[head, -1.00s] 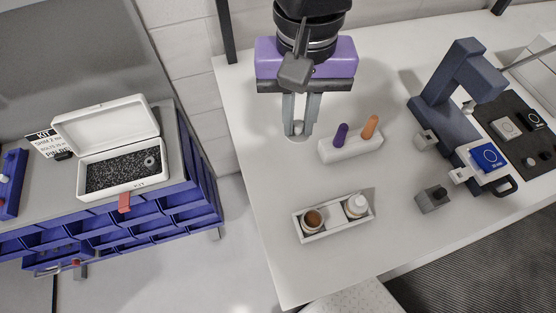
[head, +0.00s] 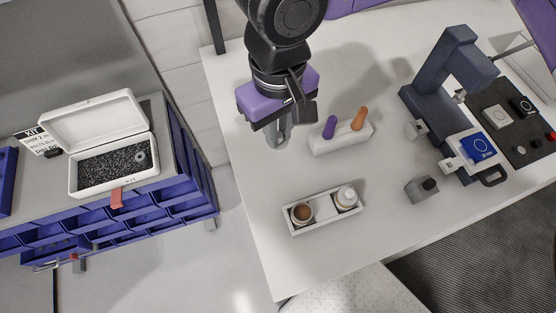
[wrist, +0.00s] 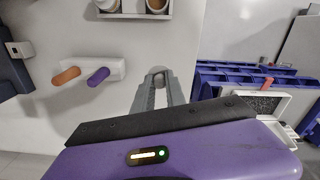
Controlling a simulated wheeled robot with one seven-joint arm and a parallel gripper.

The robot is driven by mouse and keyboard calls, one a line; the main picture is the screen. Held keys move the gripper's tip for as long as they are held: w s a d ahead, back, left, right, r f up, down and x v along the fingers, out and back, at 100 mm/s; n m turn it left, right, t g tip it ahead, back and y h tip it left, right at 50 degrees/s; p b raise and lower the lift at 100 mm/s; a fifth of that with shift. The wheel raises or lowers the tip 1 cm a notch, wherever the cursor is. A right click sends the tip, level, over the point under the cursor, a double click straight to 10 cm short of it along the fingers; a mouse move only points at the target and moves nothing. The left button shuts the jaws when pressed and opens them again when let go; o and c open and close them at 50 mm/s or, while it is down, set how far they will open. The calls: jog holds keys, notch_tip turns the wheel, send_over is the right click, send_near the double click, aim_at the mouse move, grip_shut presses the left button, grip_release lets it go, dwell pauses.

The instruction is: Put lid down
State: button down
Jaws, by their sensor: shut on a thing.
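My gripper (head: 278,137) points down over the left part of the white table. In the wrist view its two fingers (wrist: 157,82) are closed on a small pale round lid (wrist: 158,71), partly hidden between the fingertips. I cannot tell whether the lid touches the table. An open jar with brown contents (head: 302,213) stands in the left half of a white tray (head: 323,217), nearer the front edge. A white capped jar (head: 346,196) stands in the right half.
A white holder (head: 342,138) with a purple and an orange tool stands just right of my gripper. A dark blue stand (head: 437,95) is farther right, with a small grey block (head: 421,189) in front. An open white kit box (head: 112,163) sits on the left bench.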

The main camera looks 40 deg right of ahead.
aim_at(278, 171)
notch_tip(278, 171, down, 13)
jog(key=shift+f+p, duration=0.2)
jog(key=shift+p, duration=0.8)
jog(key=shift+f, duration=0.15)
jog(key=c, duration=1.4)
grip_release()
jog(key=shift+o, duration=0.2)
jog(key=shift+r, duration=0.2)
notch_tip(278, 171, up, 12)
jog(key=shift+b, duration=0.95)
